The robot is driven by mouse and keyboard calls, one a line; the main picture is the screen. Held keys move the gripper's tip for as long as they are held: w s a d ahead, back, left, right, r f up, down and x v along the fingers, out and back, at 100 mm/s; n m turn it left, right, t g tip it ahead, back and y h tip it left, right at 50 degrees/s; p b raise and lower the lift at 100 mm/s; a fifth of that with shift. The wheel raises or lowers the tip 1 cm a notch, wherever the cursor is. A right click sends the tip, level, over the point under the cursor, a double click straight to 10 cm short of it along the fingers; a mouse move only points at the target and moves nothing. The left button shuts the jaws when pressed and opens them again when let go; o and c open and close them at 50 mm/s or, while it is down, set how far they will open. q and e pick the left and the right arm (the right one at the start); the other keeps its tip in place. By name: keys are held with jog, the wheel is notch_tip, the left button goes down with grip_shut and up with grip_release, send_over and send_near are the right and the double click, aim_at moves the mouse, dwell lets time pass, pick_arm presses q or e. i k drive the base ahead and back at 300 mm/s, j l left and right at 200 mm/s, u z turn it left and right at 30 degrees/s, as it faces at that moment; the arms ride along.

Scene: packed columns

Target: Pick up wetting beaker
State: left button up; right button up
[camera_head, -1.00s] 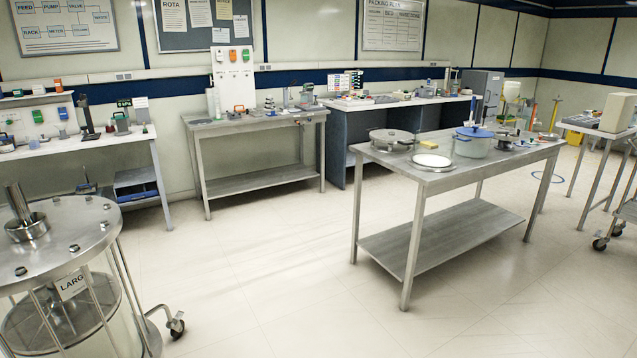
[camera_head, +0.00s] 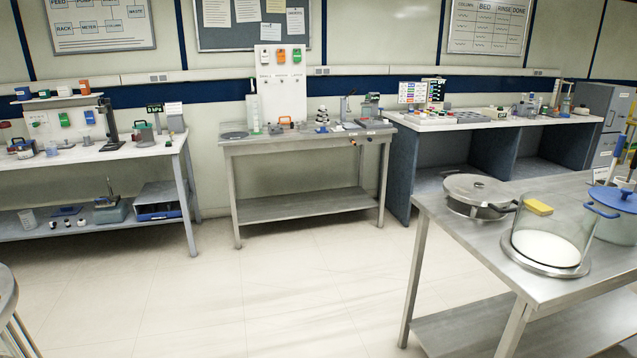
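I cannot tell which vessel is the wetting beaker. On the steel table at the right, a clear glass cylinder (camera_head: 566,227) stands on a round metal base, with white material at its bottom. Beside it, a pot with a blue lid (camera_head: 612,199) is cut by the right edge. A round lidded metal pan (camera_head: 478,190) is near the table's back left corner. Small vessels on the far benches are too small to make out. Neither of my grippers shows.
The steel table (camera_head: 470,228) fills the right foreground. A middle bench (camera_head: 300,140), a left bench (camera_head: 95,152) and a blue-sided bench (camera_head: 402,175) line the back wall. A round metal edge (camera_head: 6,290) is at far left. The floor (camera_head: 260,290) between is clear.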

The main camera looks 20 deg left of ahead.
aim_at(50, 149)
jog(key=i+j+u, duration=0.2)
jog(key=i+u, duration=0.15)
jog(key=i, duration=0.3)
jog(key=i+u, duration=0.3)
jog(key=i, duration=0.35)
jog(key=i+l+u, duration=0.15)
jog(key=i+u, duration=0.2)
jog(key=i, duration=0.35)
jog(key=i+u, duration=0.15)
jog(key=i, duration=0.5)
jog(key=i+l+u, duration=0.15)
jog(key=i, duration=0.5)
jog(key=i+l+u, duration=0.15)
jog(key=i, duration=0.5)
